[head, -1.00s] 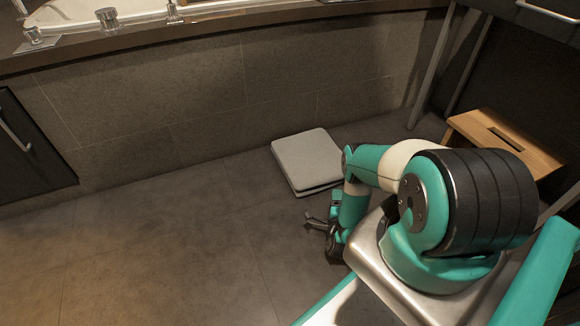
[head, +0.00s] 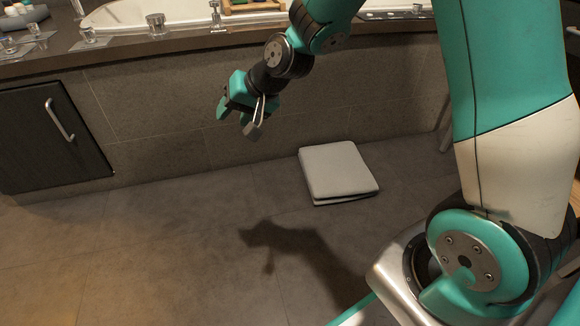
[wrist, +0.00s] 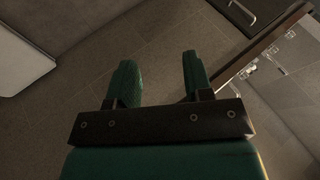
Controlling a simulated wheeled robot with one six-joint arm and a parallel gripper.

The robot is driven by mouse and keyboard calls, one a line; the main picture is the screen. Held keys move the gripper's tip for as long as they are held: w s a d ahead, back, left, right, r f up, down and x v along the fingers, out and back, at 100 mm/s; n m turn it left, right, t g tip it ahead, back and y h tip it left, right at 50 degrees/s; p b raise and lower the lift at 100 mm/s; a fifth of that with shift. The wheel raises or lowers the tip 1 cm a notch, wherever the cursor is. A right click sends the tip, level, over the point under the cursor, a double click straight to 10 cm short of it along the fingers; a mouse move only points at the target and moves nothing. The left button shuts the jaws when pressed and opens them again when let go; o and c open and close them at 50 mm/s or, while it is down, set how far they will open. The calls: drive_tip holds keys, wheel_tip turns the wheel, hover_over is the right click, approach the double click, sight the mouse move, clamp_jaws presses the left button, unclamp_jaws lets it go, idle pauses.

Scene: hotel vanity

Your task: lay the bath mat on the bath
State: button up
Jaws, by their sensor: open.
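The bath mat (head: 338,170) is a folded, light grey pad lying on the floor in front of the tiled bath panel. Its pale edge also shows at the left of the wrist view (wrist: 22,58). The bath (head: 125,14) is white and set behind a dark ledge at the top of the head view; only part of its rim shows. My gripper (head: 236,122) is raised in front of the bath panel, up and to the left of the mat. In the wrist view its two green fingers (wrist: 160,80) are apart with nothing between them.
Glass jars and taps (head: 156,24) stand along the dark ledge (head: 180,38). A wooden tray (head: 252,6) with items lies across the bath. A dark cabinet (head: 50,140) stands at the left. The floor at left and centre is clear.

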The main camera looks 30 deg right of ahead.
drive_tip(key=s+a+r+n+g, duration=0.1)
drive_tip(key=s+r+n+g, duration=0.1)
drive_tip(key=s, duration=0.7)
drive_tip(key=s+a+r+n+g, duration=0.1)
drive_tip(key=s+r+n, duration=0.3)
drive_tip(key=s, duration=0.6)
drive_tip(key=s+a+r+n+g+h, duration=0.1)
drive_tip(key=s+r+n+g, duration=0.2)
drive_tip(key=s, duration=0.6)
drive_tip(key=shift+s+a+n, duration=0.2)
drive_tip(key=shift+a+n, duration=0.2)
drive_tip(key=shift+n, duration=0.2)
wheel_tip(320, 180, up, 50)
drive_tip(key=p, duration=4.9)
drive_tip(key=shift+f+p, duration=0.15)
drive_tip(key=shift+p, duration=0.15)
